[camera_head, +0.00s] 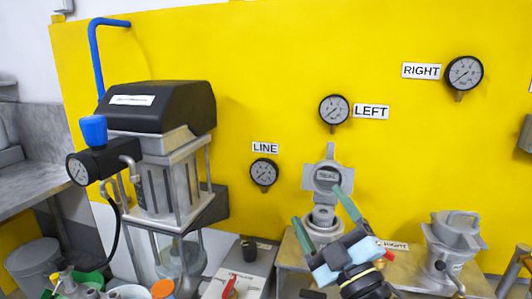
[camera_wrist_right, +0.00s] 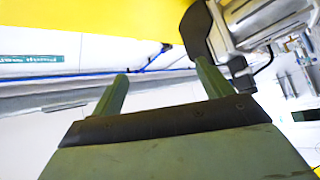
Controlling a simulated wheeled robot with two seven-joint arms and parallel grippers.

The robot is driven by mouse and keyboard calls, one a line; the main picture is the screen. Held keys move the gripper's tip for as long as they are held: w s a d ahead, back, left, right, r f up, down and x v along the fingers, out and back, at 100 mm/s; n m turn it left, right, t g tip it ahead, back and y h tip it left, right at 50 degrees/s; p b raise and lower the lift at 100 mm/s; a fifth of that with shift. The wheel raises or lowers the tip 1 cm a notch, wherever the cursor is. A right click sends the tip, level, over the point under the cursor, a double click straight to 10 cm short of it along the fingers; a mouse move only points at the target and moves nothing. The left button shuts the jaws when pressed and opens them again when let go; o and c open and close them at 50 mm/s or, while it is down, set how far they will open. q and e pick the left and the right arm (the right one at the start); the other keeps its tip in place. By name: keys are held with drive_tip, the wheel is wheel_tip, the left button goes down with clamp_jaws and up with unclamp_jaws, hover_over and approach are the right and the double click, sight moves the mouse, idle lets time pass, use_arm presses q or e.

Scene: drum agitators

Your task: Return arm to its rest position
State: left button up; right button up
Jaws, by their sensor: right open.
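My right gripper (camera_head: 318,207) is open, with its two green fingers pointing up and apart in the lower middle of the head view. It is in front of the left grey metal fitting (camera_head: 328,176) with a round labelled face, and it partly covers that fitting's base. I cannot tell whether it touches the fitting. My left gripper is not in view.
A black-topped pump unit (camera_head: 160,105) with a blue pipe stands at left. A second grey fitting (camera_head: 455,240) stands right of the gripper on the metal bench. A switch box with a red handle (camera_head: 230,287) is at the front. The yellow panel (camera_head: 260,60) carries several gauges.

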drive_tip(key=s+d+f+m+g+h, duration=0.4)
drive_tip(key=d+f+m+h, duration=0.15)
drive_tip(key=f, duration=0.45)
drive_tip(key=s+d+f+m+g+h, duration=0.4)
drive_tip(key=d+f+m, duration=0.15)
drive_tip(key=f, duration=0.45)
drive_tip(key=s+d+f+m+g, duration=0.1)
drive_tip(key=s+f+g, duration=0.45)
drive_tip(key=s, duration=0.45)
drive_tip(key=s+f+m+g, duration=0.1)
drive_tip(key=s+f+g, duration=0.45)
drive_tip(key=s, duration=0.45)
wheel_tip(320, 180, down, 26)
drive_tip(key=s, duration=0.2)
drive_tip(key=s+d+f+g, duration=0.1)
drive_tip(key=s+d+f, duration=0.2)
drive_tip(key=s+f, duration=1.1)
drive_tip(key=shift+s+f, duration=0.2)
drive_tip(key=shift+s, duration=0.55)
